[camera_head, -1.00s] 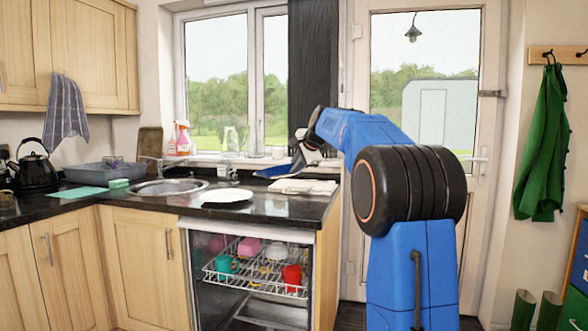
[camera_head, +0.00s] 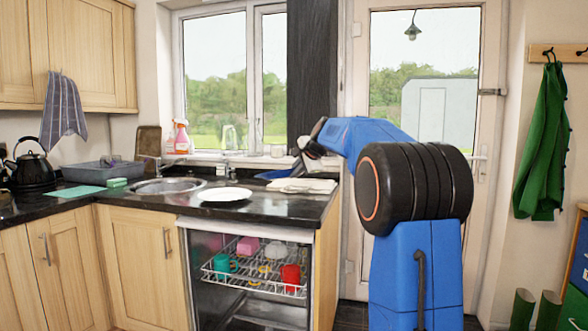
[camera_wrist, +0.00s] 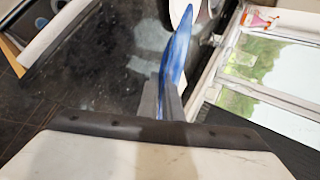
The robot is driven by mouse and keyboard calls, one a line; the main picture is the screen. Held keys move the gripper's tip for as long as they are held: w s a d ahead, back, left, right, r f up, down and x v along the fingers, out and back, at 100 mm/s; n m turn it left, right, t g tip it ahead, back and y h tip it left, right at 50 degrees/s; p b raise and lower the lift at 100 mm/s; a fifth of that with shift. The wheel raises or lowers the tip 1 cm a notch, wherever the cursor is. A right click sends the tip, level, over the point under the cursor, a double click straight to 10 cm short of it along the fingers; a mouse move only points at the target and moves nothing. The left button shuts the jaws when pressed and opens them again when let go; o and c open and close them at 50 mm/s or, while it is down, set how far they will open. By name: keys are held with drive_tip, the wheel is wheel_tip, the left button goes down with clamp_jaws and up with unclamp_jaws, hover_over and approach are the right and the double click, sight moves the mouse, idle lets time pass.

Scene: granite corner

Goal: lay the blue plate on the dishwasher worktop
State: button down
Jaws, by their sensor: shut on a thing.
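The blue plate (camera_wrist: 176,52) is held at its edge by my gripper (camera_wrist: 165,98) in the wrist view, where it shows nearly edge-on. In the head view a small part of the blue plate (camera_head: 271,174) shows near the back of the worktop, left of my gripper (camera_head: 301,160). My gripper is shut on the plate. The dishwasher worktop (camera_head: 265,208) is dark, glossy granite above the open-fronted dishwasher. Whether the plate touches the worktop I cannot tell.
A white plate (camera_head: 226,195) lies on the worktop beside the sink (camera_head: 170,186). A folded pale cloth (camera_head: 304,186) lies at the worktop's right end. The dishwasher rack (camera_head: 255,273) holds several cups. The window (camera_head: 225,85) and sill stand behind. The worktop's front strip is clear.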

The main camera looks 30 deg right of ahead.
drive_tip(key=shift+t, duration=0.4)
drive_tip(key=shift+w+d+f, duration=0.3)
drive_tip(key=shift+d+f, duration=0.05)
drive_tip(key=shift+f, duration=0.9)
drive_tip(key=shift+w+d+f, duration=0.35)
drive_tip(key=shift+d+f, duration=0.05)
drive_tip(key=shift+f, duration=0.8)
drive_tip(key=shift+w+d+f, duration=0.3)
drive_tip(key=shift+d+f, duration=0.05)
drive_tip(key=shift+f, duration=2.3)
drive_tip(key=c, duration=1.5)
unclamp_jaws()
drive_tip(key=shift+f, duration=0.1)
drive_tip(key=shift+c, duration=0.2)
drive_tip(key=shift+s, duration=0.15)
drive_tip(key=shift+v, duration=3.45)
